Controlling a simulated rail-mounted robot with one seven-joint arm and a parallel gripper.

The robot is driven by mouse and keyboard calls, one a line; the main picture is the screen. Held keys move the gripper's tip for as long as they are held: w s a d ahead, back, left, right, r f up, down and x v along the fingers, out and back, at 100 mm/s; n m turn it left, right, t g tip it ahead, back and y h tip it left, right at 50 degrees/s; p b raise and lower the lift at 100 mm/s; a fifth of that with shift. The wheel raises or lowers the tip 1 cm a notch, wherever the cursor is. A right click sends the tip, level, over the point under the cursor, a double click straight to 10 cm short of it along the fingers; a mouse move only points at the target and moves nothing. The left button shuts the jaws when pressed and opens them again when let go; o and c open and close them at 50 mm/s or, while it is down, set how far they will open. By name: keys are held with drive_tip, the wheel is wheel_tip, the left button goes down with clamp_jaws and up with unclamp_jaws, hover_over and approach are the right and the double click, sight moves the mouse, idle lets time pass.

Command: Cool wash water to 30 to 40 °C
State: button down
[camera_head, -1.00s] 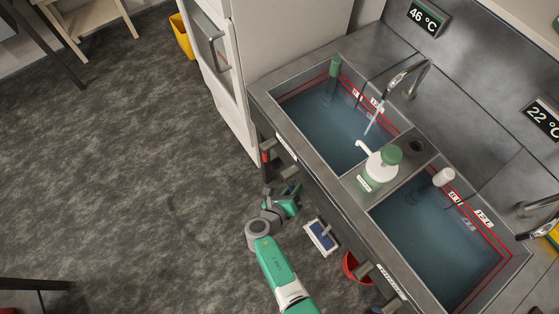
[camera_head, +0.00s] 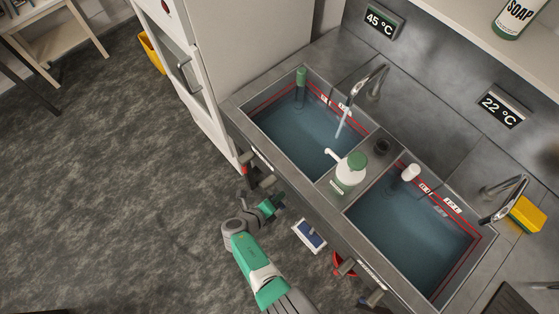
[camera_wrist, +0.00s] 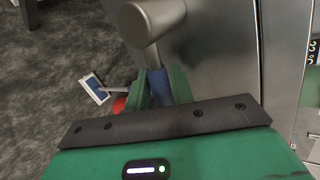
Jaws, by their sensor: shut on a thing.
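The left basin (camera_head: 238,108) holds bluish water (camera_head: 290,125), and a stream runs into it from its tap (camera_head: 368,80). The display (camera_head: 380,21) above it reads 45 °C. A green-topped stick (camera_head: 301,77) stands in its back left corner. My gripper (camera_head: 272,204) is low at the front of the bench, below this basin. In the wrist view my gripper (camera_wrist: 158,88) is shut on a blue-stemmed lever (camera_wrist: 158,84) with a thick grey end. The fingers partly hide the stem. A red-marked lever (camera_head: 246,166) is close by at the bench front.
The right basin (camera_head: 482,262) holds water; its display (camera_head: 502,105) reads 22 °C. A soap pump bottle (camera_head: 349,174) stands between the basins. Open floor lies left.

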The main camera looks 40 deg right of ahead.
drive_tip(key=c, duration=1.5)
unclamp_jaws()
drive_tip(key=shift+p+v, duration=2.1)
drive_tip(key=shift+v, duration=1.8)
